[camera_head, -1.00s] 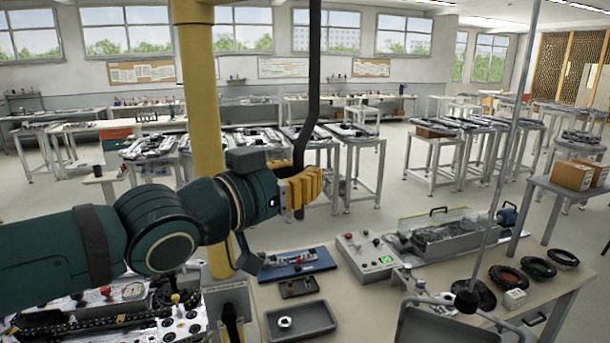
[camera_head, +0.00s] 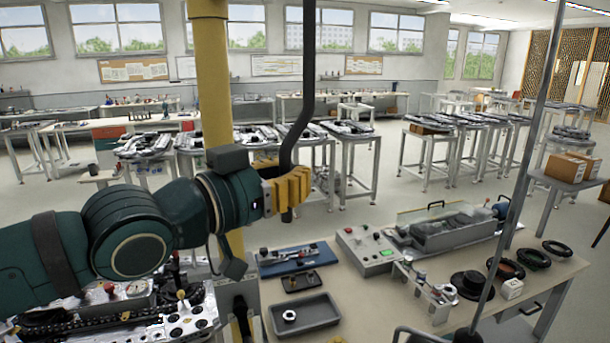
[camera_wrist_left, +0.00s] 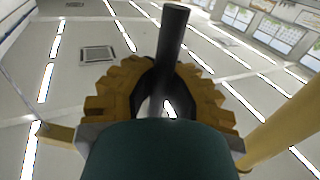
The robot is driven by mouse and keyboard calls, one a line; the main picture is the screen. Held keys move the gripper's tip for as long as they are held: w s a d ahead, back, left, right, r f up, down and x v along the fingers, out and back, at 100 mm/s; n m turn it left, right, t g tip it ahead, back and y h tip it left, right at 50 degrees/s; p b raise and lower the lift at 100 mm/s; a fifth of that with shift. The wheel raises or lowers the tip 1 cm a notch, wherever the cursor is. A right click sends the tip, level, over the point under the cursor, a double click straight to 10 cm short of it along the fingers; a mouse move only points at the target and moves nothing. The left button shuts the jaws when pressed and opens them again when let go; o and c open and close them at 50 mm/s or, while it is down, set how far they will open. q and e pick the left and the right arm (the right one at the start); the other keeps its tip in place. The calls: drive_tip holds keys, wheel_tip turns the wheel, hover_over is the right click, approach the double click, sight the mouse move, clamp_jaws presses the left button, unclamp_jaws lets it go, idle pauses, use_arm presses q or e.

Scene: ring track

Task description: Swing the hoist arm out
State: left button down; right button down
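A tall yellow post (camera_head: 210,90) stands left of centre and runs out of the top of the head view. It also shows at the right of the wrist view (camera_wrist_left: 285,115). A black bar (camera_head: 307,70) hangs from above and bends down into my left gripper (camera_head: 290,190). The bar's lower end shows just below the yellow fingers. In the wrist view the fingers (camera_wrist_left: 160,90) are curled around the black bar (camera_wrist_left: 173,35) from both sides. What the bar hangs from is out of view.
A workbench (camera_head: 385,305) in front bears a grey tray (camera_head: 318,318), a control box (camera_head: 365,250) and several black rings (camera_head: 560,248). A slanting thin grey pole (camera_head: 522,165) crosses the right side. Loaded tables stand behind, with open floor (camera_head: 400,205) between.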

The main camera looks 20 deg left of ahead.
use_arm(q)
drive_tip(key=c, duration=1.7)
unclamp_jaws()
drive_tip(key=shift+s+a, duration=0.35)
drive_tip(key=shift+s, duration=0.2)
drive_tip(key=o, duration=0.6)
drive_tip(key=shift+c, duration=0.2)
drive_tip(key=shift+o, duration=1)
drive_tip(key=shift+w+d, duration=0.15)
drive_tip(key=v, duration=1.2)
